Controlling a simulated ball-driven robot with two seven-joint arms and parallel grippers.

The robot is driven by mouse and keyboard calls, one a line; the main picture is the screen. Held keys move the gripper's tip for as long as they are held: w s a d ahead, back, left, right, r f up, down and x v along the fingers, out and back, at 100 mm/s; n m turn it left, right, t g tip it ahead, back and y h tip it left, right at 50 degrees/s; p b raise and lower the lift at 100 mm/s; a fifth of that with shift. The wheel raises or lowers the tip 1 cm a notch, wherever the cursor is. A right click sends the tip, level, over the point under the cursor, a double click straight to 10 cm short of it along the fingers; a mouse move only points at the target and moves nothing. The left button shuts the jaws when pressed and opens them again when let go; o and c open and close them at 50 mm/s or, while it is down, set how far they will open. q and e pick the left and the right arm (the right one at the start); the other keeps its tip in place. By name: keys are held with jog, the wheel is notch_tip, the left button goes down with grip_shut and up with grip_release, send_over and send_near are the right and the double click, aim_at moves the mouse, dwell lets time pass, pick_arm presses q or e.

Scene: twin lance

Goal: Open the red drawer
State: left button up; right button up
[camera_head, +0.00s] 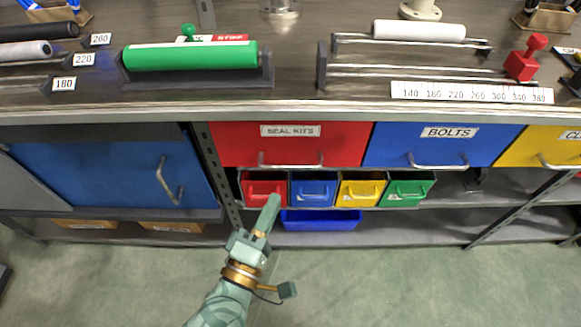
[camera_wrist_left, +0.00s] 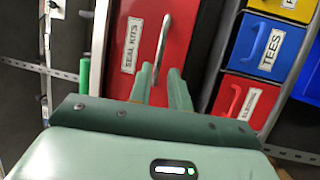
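The red drawer (camera_head: 345,141) labelled SEAL KITS sits under the worktop, its front level with the blue drawer beside it, so it looks closed. Its silver bar handle (camera_head: 291,165) runs along the lower front. The left wrist view shows the red drawer (camera_wrist_left: 180,18) turned on its side, with the handle (camera_wrist_left: 162,40) ahead of the fingertips. My left gripper (camera_head: 273,200) is below the handle, in front of the small bins. In the left wrist view my left gripper (camera_wrist_left: 161,80) has a gap between its fingers and holds nothing. I cannot tell whether it touches the handle. My right gripper is not in view.
The blue BOLTS drawer (camera_head: 390,140) and yellow drawer (camera_head: 520,145) are to the right. Small red (camera_head: 255,188), blue (camera_head: 313,190), yellow (camera_head: 361,190) and green (camera_head: 408,190) bins sit below. A blue cabinet door (camera_head: 110,175) is at left. The floor (camera_head: 400,285) in front is clear.

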aim_at(290, 166)
pick_arm(q)
jog(key=b+x, duration=0.1)
jog(key=x, duration=0.8)
jog(key=shift+w, duration=0.25)
grip_shut()
